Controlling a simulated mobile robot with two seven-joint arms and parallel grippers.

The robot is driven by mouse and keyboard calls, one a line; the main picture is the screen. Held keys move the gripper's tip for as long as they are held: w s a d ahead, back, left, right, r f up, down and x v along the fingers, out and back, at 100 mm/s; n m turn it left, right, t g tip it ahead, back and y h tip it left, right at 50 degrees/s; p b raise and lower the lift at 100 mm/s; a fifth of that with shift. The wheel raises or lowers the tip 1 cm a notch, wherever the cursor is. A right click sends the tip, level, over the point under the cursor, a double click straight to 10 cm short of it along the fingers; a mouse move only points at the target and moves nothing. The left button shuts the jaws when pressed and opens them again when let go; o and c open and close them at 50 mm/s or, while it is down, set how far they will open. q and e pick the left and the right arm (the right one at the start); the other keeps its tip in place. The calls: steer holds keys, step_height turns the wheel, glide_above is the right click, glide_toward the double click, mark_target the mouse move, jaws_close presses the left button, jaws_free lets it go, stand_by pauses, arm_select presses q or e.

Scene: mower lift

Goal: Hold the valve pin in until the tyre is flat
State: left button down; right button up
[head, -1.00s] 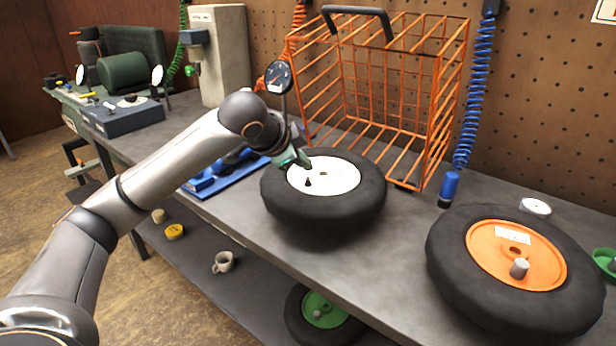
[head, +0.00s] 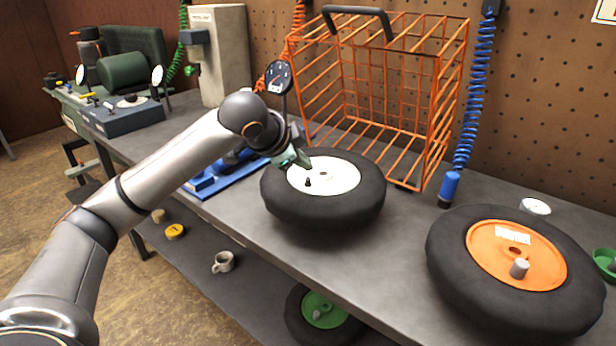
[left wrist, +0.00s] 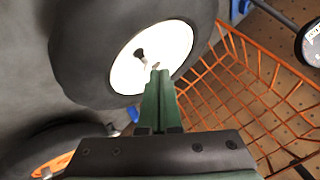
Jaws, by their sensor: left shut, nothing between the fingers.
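A black tyre with a white hub (head: 345,180) lies flat on the grey bench; it also shows in the left wrist view (left wrist: 75,50). A short dark valve stem (head: 308,182) stands up from the hub, and it also shows in the left wrist view (left wrist: 140,54). My left gripper (head: 306,165) reaches over the hub's left edge, its green fingers shut and empty. In the left wrist view the closed fingertips (left wrist: 160,73) overlap the hub beside the stem; I cannot tell whether they touch anything. The tyre looks rounded. My right gripper is out of view.
An orange wire cage (head: 400,110) stands behind the tyre. A dial gauge (head: 279,77) rises behind my left wrist. A tyre with an orange hub (head: 485,250) lies at right. A blue coiled hose (head: 478,90) hangs behind. The bench between the tyres is clear.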

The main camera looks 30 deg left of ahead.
arm_select(q)
steer(key=shift+f, duration=0.1)
steer(key=shift+f, duration=0.25)
steer(key=shift+f, duration=0.4)
stand_by(0.7)
stand_by(0.9)
stand_by(0.9)
steer(key=shift+p, duration=0.3)
steer(key=shift+r+p, duration=0.8)
steer(key=shift+p, duration=0.35)
